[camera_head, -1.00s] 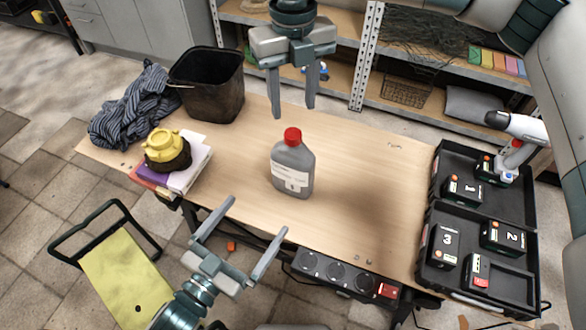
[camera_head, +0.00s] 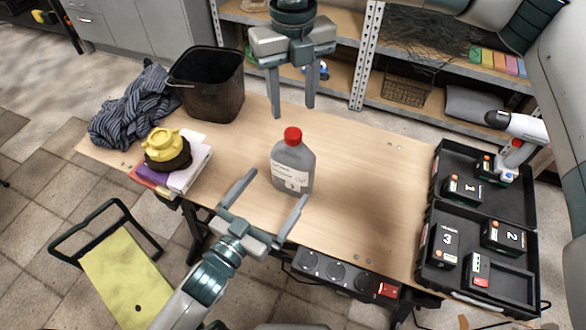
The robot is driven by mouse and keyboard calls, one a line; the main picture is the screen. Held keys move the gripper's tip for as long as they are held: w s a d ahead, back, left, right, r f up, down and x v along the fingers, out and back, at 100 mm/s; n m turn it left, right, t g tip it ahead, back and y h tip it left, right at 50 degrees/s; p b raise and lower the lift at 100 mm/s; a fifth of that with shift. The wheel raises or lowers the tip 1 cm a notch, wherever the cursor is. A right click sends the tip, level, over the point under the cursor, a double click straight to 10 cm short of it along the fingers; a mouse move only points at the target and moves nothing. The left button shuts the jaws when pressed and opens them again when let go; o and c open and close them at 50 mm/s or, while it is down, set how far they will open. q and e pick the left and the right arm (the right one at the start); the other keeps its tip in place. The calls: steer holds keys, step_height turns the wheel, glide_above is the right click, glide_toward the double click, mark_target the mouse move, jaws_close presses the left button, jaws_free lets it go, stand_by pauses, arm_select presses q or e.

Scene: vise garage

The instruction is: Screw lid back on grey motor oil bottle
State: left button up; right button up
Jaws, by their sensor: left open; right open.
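The grey motor oil bottle (camera_head: 293,168) stands upright in the middle of the wooden table, with a white label on its front. Its red lid (camera_head: 293,136) sits on top of the neck; I cannot tell how tightly. My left gripper (camera_head: 272,190) is open and empty, with its fingers pointing toward the bottle's lower front from the near side. The right fingertip is close to the bottle's base; I cannot tell if it touches. My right gripper (camera_head: 294,112) is open and empty, pointing down above and behind the red lid, apart from it.
A black bin (camera_head: 208,90), a striped cloth (camera_head: 133,108) and books (camera_head: 186,172) with a yellow-topped object (camera_head: 166,146) occupy the left side. A black tray (camera_head: 431,228) with battery packs and a drill lies at right. The table between bottle and tray is clear.

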mark_target(287, 174)
arm_select(q)
steer(key=x, duration=0.8)
steer(key=shift+w+d, duration=0.2)
steer(key=shift+w, duration=0.05)
steer(key=c, duration=2.1)
arm_select(e)
steer(key=n, duration=1.3)
steer(key=shift+n, duration=0.4)
steer(key=n, duration=0.4)
steer(key=shift+f, duration=0.15)
